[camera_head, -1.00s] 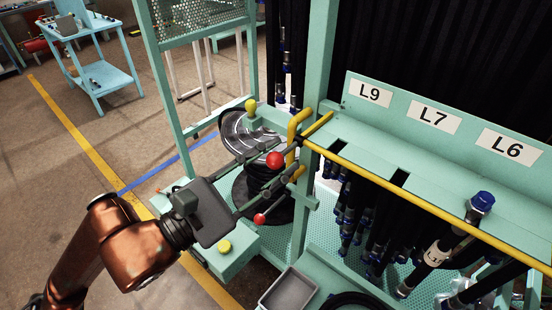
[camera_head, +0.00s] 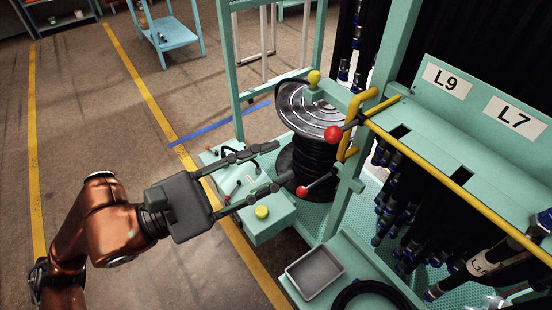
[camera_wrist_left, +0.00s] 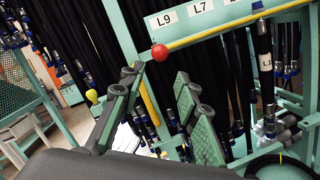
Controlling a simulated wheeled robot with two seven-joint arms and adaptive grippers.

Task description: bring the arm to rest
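My left arm comes in from the left in the head view. Its gripper (camera_head: 277,169) is open and empty, with its two dark fingers spread apart. It is in front of the teal hose stand, over the small teal box with the yellow button (camera_head: 262,212). The fingers also show open in the left wrist view (camera_wrist_left: 160,115), with nothing between them. My right gripper is not in view.
A red ball knob (camera_head: 333,133) and a second red knob (camera_head: 302,191) are near the fingers. A black hose reel (camera_head: 310,110) stands behind. A grey tray (camera_head: 314,272) lies below right. Hoses hang under the L9 label (camera_head: 447,80). Floor at left is clear.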

